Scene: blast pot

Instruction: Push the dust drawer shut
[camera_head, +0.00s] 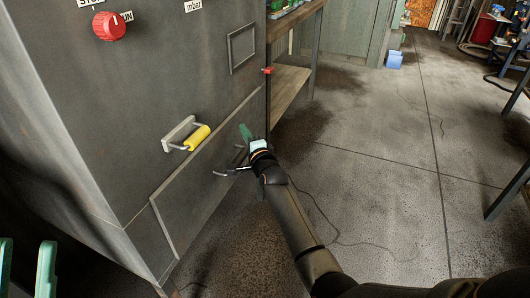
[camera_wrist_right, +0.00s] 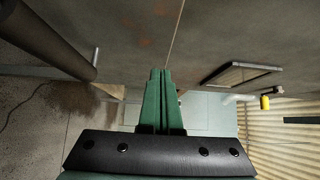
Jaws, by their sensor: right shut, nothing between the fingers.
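The dust drawer (camera_head: 190,205) is the wide grey front low on the machine's face in the head view. A pale line runs along its top and left edges; I cannot tell whether it stands proud or flush. A dark bar handle (camera_head: 227,172) shows on it, partly hidden by my right wrist. My right gripper (camera_head: 244,129) is in front of the drawer's upper right part, its green fingers shut and empty. In the right wrist view the fingers (camera_wrist_right: 161,72) are together against a grey surface; contact is unclear. My left gripper (camera_head: 27,262) is open and empty at the lower left.
A yellow-gripped handle (camera_head: 197,138) sticks out above the drawer, with a red knob (camera_head: 109,26) higher up. A wooden shelf (camera_head: 289,98) stands to the right of the machine. The concrete floor (camera_head: 370,185) is mostly clear; a thin cable lies on it.

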